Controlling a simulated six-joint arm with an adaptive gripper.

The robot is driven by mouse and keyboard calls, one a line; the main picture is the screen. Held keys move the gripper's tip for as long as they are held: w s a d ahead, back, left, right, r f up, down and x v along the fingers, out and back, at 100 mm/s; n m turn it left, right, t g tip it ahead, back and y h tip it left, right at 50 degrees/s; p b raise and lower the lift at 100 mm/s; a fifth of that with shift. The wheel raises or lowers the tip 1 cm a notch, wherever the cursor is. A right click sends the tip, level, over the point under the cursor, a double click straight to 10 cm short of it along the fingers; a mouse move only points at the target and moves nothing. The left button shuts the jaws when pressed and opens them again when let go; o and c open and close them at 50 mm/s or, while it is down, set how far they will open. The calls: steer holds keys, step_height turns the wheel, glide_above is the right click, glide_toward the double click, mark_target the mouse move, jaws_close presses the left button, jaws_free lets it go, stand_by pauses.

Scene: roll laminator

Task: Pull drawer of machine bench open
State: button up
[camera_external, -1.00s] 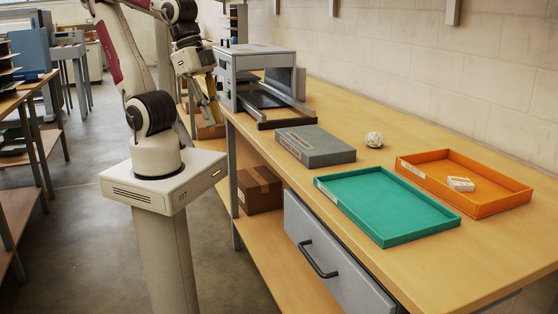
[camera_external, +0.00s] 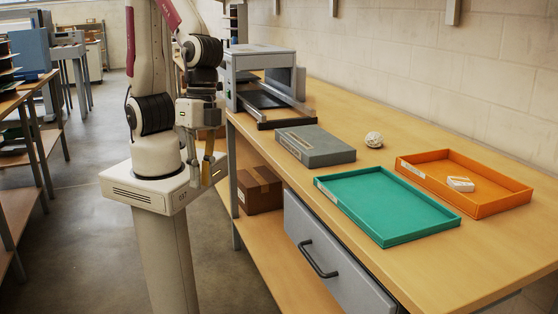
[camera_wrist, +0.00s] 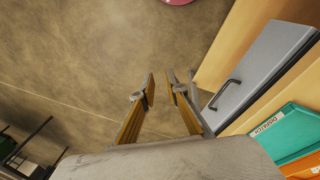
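The grey drawer (camera_external: 331,262) is set under the front edge of the wooden machine bench (camera_external: 480,268) and is shut. Its dark bar handle (camera_external: 319,259) is on the front face. In the wrist view the drawer (camera_wrist: 262,72) and its handle (camera_wrist: 224,95) lie to the right of my gripper. My gripper (camera_external: 204,180) hangs beside my base, to the left of the bench and apart from the handle. In the wrist view my gripper (camera_wrist: 160,82) has its two fingers spread a little, with nothing between them.
On the bench are a teal tray (camera_external: 385,239), an orange tray (camera_external: 482,207), a grey box (camera_external: 316,149), a pale ball (camera_external: 374,139) and the laminator (camera_external: 262,76). A cardboard box (camera_external: 260,190) sits on the lower shelf. Floor is free before the drawer.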

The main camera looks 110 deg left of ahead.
steer(key=w+d+f+m, duration=0.1)
steer(key=w+d+f, duration=0.2)
steer(key=d+f, duration=0.35)
steer(key=w+d+f, duration=0.3)
steer(key=d+f, duration=0.3)
steer(key=f, duration=0.1)
steer(key=m+t+y, duration=0.5)
steer(key=t+y, duration=0.6)
steer(key=y, duration=0.2)
glide_toward(310, 258)
steer(key=shift+x, duration=1.2)
steer(key=shift+w+a+f, duration=0.1)
steer(key=shift+f, duration=0.1)
steer(key=shift+x, duration=3.75)
